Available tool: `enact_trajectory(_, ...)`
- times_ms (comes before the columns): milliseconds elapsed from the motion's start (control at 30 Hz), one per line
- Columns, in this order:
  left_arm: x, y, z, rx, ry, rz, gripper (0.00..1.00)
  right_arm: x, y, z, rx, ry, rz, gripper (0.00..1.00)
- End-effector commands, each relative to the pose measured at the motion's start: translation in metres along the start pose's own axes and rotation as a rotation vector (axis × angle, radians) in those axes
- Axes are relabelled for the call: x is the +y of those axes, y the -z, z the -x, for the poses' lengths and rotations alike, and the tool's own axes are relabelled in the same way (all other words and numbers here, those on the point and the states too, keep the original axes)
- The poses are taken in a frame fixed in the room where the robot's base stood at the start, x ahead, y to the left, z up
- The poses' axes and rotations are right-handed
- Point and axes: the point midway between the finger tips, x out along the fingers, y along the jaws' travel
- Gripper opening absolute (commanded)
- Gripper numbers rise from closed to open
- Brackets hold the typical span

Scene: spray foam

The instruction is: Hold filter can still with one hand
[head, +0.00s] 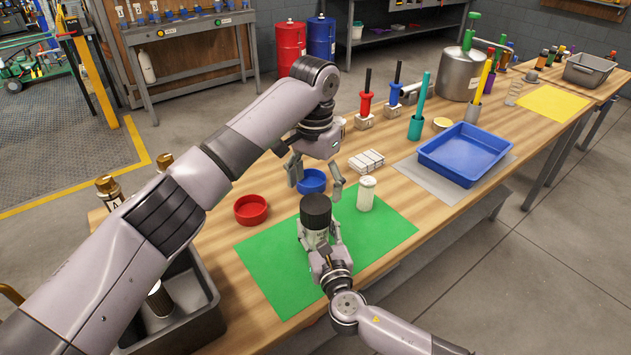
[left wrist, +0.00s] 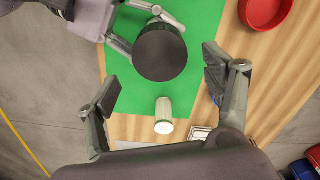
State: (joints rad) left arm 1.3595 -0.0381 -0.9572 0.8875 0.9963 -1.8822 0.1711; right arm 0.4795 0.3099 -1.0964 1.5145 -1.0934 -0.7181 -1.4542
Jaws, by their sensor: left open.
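My left gripper (head: 316,180) is open and empty, above and behind the can. Its spread fingers (left wrist: 160,84) frame the space near the lid.
A white cylinder (head: 367,193) stands on the mat right of the can. A red dish (head: 251,209) and a blue dish (head: 312,182) sit behind. A blue tray (head: 466,153) is at right, a grey bin (head: 205,318) at front left. The mat's front left is clear.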

Motion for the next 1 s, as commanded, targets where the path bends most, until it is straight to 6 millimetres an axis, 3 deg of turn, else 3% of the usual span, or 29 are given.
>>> enact_trajectory(133, 0.0, 0.0, 0.002, 0.0, -0.001, 0.243, 0.75, 0.0, -0.002, -0.001, -0.004, 0.0, 0.0, 0.0)
enact_trajectory(333, 0.0, 0.0, 0.003, 0.0, -0.001, 0.414, 0.75, 0.0, -0.002, -0.001, -0.004, 0.0, 0.0, 0.0)
enact_trajectory(767, 0.0, 0.0, 0.001, 0.0, -0.001, 0.439, 0.75, 0.0, -0.002, -0.001, -0.004, 0.0, 0.0, 0.0)
enact_trajectory(1000, -0.001, -0.001, -0.027, -0.002, -0.001, 0.439, 0.75, 0.0, -0.002, -0.001, -0.003, 0.0, 0.0, 0.0)
